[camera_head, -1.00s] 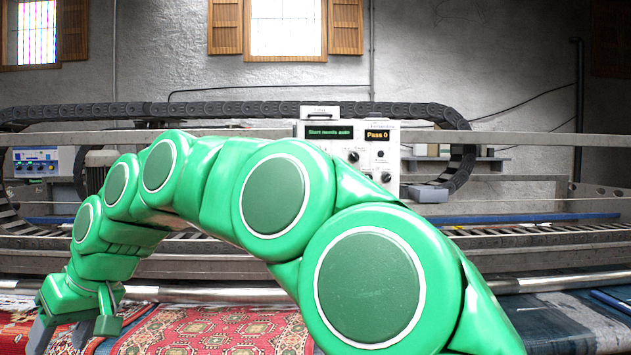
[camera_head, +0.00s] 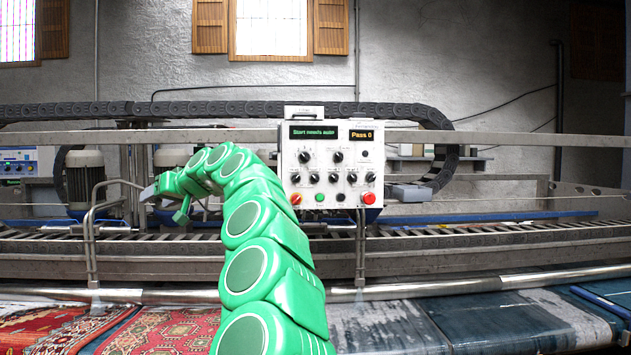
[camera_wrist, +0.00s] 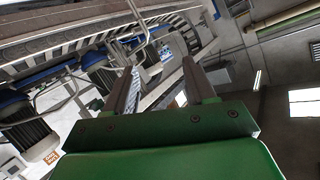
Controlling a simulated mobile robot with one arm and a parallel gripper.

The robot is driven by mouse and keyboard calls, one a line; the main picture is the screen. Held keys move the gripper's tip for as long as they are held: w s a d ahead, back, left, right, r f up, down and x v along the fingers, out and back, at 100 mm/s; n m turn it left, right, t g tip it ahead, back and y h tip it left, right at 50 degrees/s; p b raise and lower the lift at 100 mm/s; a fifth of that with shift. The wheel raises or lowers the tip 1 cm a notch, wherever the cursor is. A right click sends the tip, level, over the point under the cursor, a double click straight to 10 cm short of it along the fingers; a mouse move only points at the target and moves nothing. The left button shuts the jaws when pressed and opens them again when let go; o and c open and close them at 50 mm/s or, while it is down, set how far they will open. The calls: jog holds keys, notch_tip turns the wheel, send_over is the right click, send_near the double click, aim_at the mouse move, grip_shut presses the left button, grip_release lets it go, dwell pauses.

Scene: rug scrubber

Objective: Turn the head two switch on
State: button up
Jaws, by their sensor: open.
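The white control panel (camera_head: 331,163) stands on the machine frame right of my arm in the head view. It carries two displays, reading "Start needs auto" and "Pass 0". Below them are several black knobs (camera_head: 333,177), a green button (camera_head: 320,197) and red buttons. The labels are too small to read, so I cannot tell which knob is the head two switch. My gripper (camera_head: 165,196) is left of the panel, apart from it and pointing left. In the wrist view its two fingers (camera_wrist: 160,92) are spread with nothing between them.
A metal rail (camera_head: 450,137) runs across behind the panel. A bent steel handle (camera_head: 92,225) rises near my gripper. Motors (camera_head: 84,180) stand at the left. Rugs (camera_head: 165,330) lie below in front.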

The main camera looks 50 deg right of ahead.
jog(key=d+m+t+h, duration=0.1)
jog(key=d+m+h, duration=0.15)
jog(key=d, duration=0.95)
jog(key=m+g+h, duration=0.2)
jog(key=m+h, duration=0.3)
jog(key=h, duration=0.9)
send_near(315, 179)
jog(key=x, duration=0.3)
jog(key=shift+x, duration=1.3)
jog(key=shift+r+x, duration=0.2)
jog(key=shift+x, duration=1)
jog(key=shift+w+d+f, duration=0.15)
jog(key=shift+w+d, duration=0.25)
jog(key=shift+d, duration=0.1)
